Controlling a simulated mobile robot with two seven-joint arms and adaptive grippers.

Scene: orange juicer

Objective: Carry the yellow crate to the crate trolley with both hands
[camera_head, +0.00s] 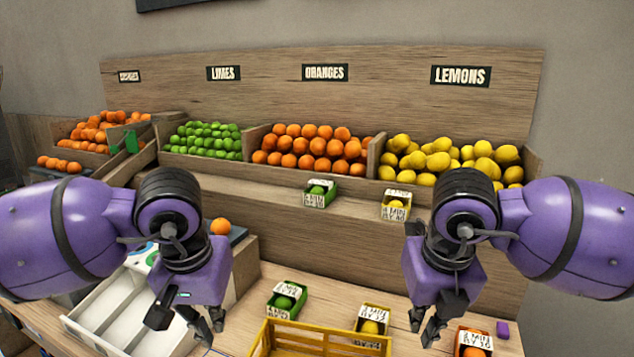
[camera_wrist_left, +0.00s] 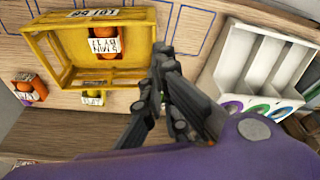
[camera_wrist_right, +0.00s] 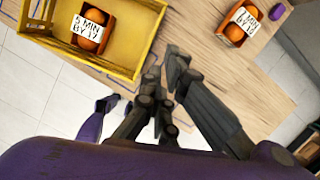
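The yellow crate (camera_head: 325,328) stands at the front of the wooden counter, cut off by the bottom edge of the head view. It also shows in the left wrist view (camera_wrist_left: 58,74) and the right wrist view (camera_wrist_right: 118,68). A small orange box with oranges (camera_wrist_left: 104,40) lies inside it. My left gripper (camera_head: 210,332) is left of the crate, and my right gripper (camera_head: 423,332) is right of it. Both are apart from the crate, empty, with fingertips a little apart. I see no crate trolley in these views.
A green box of limes (camera_head: 286,299) and a yellow box of lemons (camera_head: 371,322) stand just behind the crate. An orange box (camera_head: 473,343) stands at right. A white divided tray (camera_head: 113,302) is at left. Fruit bins line the back shelf (camera_head: 265,194).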

